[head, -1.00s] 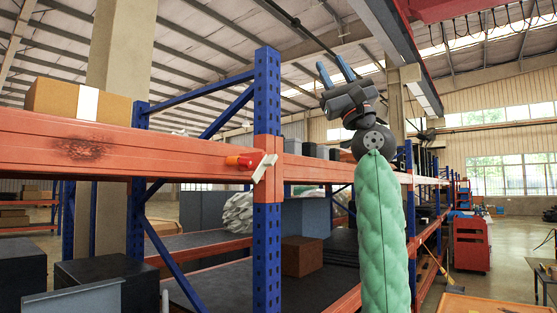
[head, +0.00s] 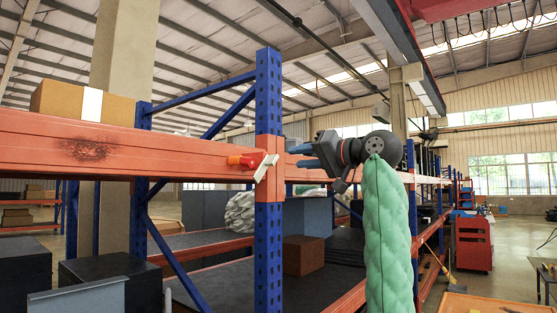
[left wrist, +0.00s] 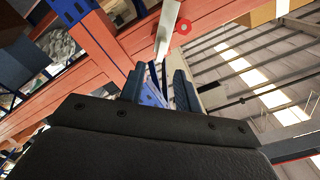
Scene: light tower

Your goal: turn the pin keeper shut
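The pin keeper (head: 265,167) is a small cream bar set at a slant on the orange beam, in front of the blue post. A red pin (head: 244,161) with an orange tip sticks out beside it on the left. My left gripper (head: 298,156) is just right of the keeper, pointing left at it, with its blue-grey fingers apart and nothing between them. In the left wrist view, the keeper (left wrist: 167,30) lies beyond the open fingertips (left wrist: 158,78), and the red pin (left wrist: 185,27) shows as a ring beside it. Contact is not visible. My right gripper is not in view.
The orange beam (head: 60,147) runs across the left, joined to the blue perforated post (head: 268,95). A cardboard box (head: 57,98) sits on the upper level. Dark boxes and a brown box (head: 303,255) are on the lower shelves.

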